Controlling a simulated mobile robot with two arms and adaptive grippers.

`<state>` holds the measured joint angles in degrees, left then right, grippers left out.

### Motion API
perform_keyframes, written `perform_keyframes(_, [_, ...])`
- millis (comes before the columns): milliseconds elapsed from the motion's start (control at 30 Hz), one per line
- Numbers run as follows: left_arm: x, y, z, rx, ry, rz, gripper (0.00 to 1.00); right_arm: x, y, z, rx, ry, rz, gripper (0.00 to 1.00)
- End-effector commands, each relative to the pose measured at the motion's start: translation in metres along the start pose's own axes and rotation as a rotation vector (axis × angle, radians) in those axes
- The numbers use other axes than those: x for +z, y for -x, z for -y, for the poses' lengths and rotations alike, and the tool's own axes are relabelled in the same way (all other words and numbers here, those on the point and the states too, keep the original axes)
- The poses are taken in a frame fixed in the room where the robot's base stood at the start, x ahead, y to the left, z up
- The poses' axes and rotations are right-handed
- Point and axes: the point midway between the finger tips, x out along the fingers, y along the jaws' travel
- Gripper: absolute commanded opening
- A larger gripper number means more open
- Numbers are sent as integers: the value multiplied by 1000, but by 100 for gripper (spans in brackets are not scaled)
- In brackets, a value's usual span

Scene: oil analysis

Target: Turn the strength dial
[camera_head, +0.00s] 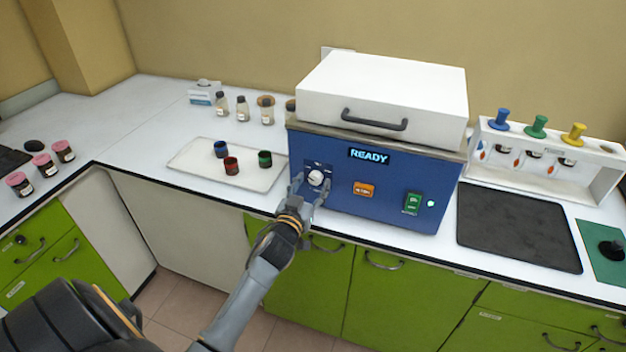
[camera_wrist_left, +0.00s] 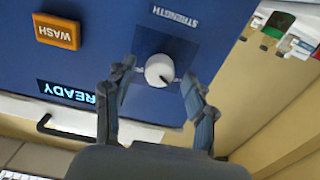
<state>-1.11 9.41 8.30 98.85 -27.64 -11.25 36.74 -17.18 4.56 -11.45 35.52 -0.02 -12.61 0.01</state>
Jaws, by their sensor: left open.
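The strength dial (camera_head: 315,178) is a round white knob on the front of a blue machine (camera_head: 385,205) with a white lid and a lit READY display (camera_head: 369,156). My left gripper (camera_head: 310,188) is open at the dial, with one finger on each side. In the left wrist view the dial (camera_wrist_left: 159,69) sits between the two spread fingertips of the gripper (camera_wrist_left: 160,80), near a STRENGTH label (camera_wrist_left: 175,17). A small dark mark shows at the knob's edge. I cannot tell whether the fingers touch it. My right gripper is not in view.
An orange WASH button (camera_head: 363,189) and a green switch (camera_head: 412,202) sit right of the dial. A white tray (camera_head: 190,158) with small coloured jars lies left of the machine. A dark mat (camera_head: 515,228) and a white rack (camera_head: 560,185) stand to its right.

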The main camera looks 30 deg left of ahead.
Motion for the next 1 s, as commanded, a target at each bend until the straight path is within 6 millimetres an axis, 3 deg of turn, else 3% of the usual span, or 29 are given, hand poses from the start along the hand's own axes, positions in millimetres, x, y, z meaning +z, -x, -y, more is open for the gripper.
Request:
perform_keyframes(133, [-1,-10,0,0,-1,-1,56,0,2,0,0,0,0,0])
perform_keyframes(433, [0,-11,0,0,-1,0,56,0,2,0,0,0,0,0])
perform_keyframes(700, [0,-11,0,0,-1,0,3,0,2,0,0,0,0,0])
perform_keyframes(1000, [0,-11,0,0,-24,0,2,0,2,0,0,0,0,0])
